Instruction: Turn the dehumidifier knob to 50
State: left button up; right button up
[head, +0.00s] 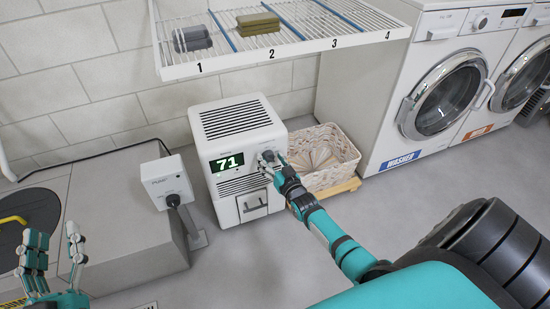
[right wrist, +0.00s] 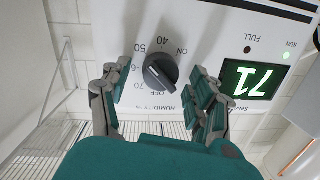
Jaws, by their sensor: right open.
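The white dehumidifier (head: 223,121) stands on the floor by the wall. Its green display (head: 227,162) reads 71, and the display also shows in the right wrist view (right wrist: 252,80). The dark grey humidity knob (right wrist: 160,70) is in the middle of the right wrist view, with printed 40, 50, 60, 70, OFF and ON around it. I cannot tell for sure which mark it points to. My right gripper (head: 273,166) is at the front panel. In the right wrist view its open fingers (right wrist: 158,84) are on either side of the knob, with gaps. My left gripper (head: 54,246) is open and empty at lower left.
A wire shelf (head: 290,48) with folded cloths hangs above the dehumidifier. A wicker basket (head: 322,158) stands to its right, then a washer (head: 430,100). A grey box on a post (head: 167,182), labelled PUMP, stands to its left. The floor in front is clear.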

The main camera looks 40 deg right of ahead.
jog(key=s+a+r, duration=0.1)
jog(key=s, duration=1)
jog(key=shift+s+a, duration=0.35)
jog(key=shift+s, duration=0.05)
